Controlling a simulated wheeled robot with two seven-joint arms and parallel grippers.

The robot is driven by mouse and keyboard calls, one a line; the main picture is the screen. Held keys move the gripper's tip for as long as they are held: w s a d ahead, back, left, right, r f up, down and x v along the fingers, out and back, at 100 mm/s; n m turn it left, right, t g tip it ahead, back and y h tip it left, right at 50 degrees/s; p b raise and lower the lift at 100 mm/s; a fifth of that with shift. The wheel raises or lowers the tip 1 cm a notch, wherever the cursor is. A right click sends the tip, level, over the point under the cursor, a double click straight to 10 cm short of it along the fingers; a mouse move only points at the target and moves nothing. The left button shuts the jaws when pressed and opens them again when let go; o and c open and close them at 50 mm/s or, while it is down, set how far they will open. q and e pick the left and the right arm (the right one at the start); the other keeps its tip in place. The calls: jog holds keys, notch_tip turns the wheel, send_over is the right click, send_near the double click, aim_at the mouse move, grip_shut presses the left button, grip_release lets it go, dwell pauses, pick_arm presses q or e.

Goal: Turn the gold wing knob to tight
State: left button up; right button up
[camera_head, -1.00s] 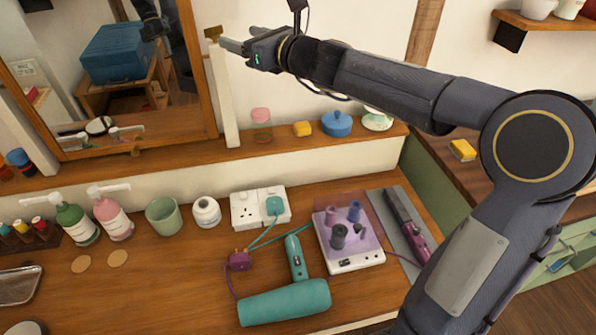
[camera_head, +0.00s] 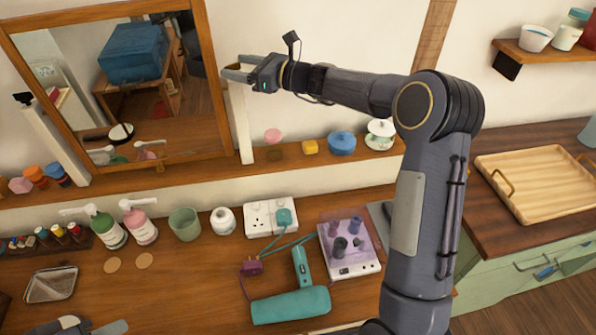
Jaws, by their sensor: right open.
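The gold wing knob (camera_head: 236,67) is at the top of the white post beside the tilting mirror. Only a small gold-brown part of it shows, between the fingers of my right gripper (camera_head: 232,69). The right gripper is open, reaching in from the right with one finger above the knob and one below. I cannot tell whether the fingers touch it, nor how the wings are turned. Part of my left gripper (camera_head: 88,325) shows at the bottom left edge, too cut off to tell its state.
The wood-framed mirror (camera_head: 213,100) stands left of the white post (camera_head: 241,125). Below are a narrow shelf (camera_head: 200,171) with small jars and a dresser top with a teal hair dryer (camera_head: 290,305), a socket block (camera_head: 258,219) and bottles. A wooden tray (camera_head: 535,183) lies at right.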

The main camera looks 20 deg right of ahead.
jog(key=shift+s+d+f+n+g+y+b, duration=0.3)
jog(key=shift+s+d+b, duration=0.1)
jog(key=shift+d, duration=0.25)
jog(key=b+v, duration=0.2)
jog(key=v, duration=0.4)
pick_arm(q)
notch_tip(320, 180, down, 11)
jog(key=b, duration=0.9)
jog(key=shift+s+a, duration=0.15)
jog(key=shift+a, duration=0.05)
pick_arm(e)
jog(key=s+a+f+n+g+h, duration=0.1)
jog(key=s+f+n, duration=0.3)
jog(key=s, duration=0.4)
jog(key=s+a+f+n+g+h, duration=0.1)
jog(key=s+f+n, duration=0.3)
jog(key=s, duration=0.5)
jog(key=s+a+f+n+g+h, duration=0.1)
jog(key=s+f+n+g+h, duration=0.1)
jog(key=s+n, duration=0.4)
notch_tip(320, 180, down, 2)
jog(key=shift+s+a+f+g+h, duration=0.1)
jog(key=shift+s+a+g+h, duration=0.2)
jog(key=shift+s+g, duration=0.65)
jog(key=shift+s+t, duration=0.25)
